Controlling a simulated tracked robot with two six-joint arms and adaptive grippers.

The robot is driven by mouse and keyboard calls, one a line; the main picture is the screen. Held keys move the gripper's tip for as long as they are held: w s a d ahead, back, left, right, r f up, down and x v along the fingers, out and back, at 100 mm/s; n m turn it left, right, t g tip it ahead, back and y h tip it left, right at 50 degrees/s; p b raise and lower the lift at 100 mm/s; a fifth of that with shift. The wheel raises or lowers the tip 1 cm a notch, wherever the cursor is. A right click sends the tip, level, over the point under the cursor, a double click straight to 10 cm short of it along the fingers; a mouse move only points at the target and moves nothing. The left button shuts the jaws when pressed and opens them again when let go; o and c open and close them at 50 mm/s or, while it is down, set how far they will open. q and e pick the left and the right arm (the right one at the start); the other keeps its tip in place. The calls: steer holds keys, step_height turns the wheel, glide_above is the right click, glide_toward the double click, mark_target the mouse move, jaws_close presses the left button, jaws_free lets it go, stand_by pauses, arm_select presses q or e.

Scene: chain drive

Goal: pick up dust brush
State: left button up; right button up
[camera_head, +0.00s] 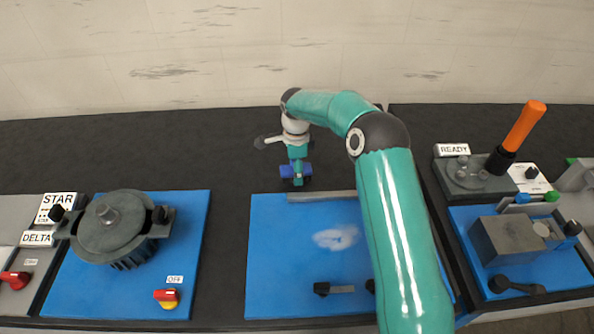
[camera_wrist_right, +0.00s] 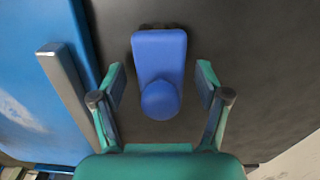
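The dust brush, a blue block with a rounded knob (camera_wrist_right: 160,98), lies on the dark bench top in the right wrist view. In the head view it is a small blue shape (camera_head: 288,171) just behind the middle blue mat (camera_head: 270,270). My right gripper (camera_head: 297,163) is over it, pointing down. In the wrist view the two fingers are apart, one on each side of the brush, with visible gaps. Whether the fingertips are level with the brush is hard to tell. My left gripper is not in view.
A grey bar (camera_head: 310,197) runs along the mat's back edge, close to the brush; it also shows in the wrist view (camera_wrist_right: 62,80). A pale dusty patch (camera_head: 336,238) is on the mat. A motor (camera_head: 115,225) stands left, an orange-handled device (camera_head: 522,125) right. The bench behind the left mat is clear.

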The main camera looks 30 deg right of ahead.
steer(key=c, duration=1.3)
steer(key=shift+o, duration=0.2)
steer(key=shift+r, duration=0.15)
steer(key=shift+r, duration=0.55)
step_height(320, 180, up, 9)
steer(key=shift+r+b, duration=0.2)
steer(key=shift+b, duration=0.25)
step_height(320, 180, up, 9)
steer(key=p, duration=0.2)
steer(key=shift+r, duration=0.15)
steer(key=o, duration=0.5)
steer(key=c, duration=0.3)
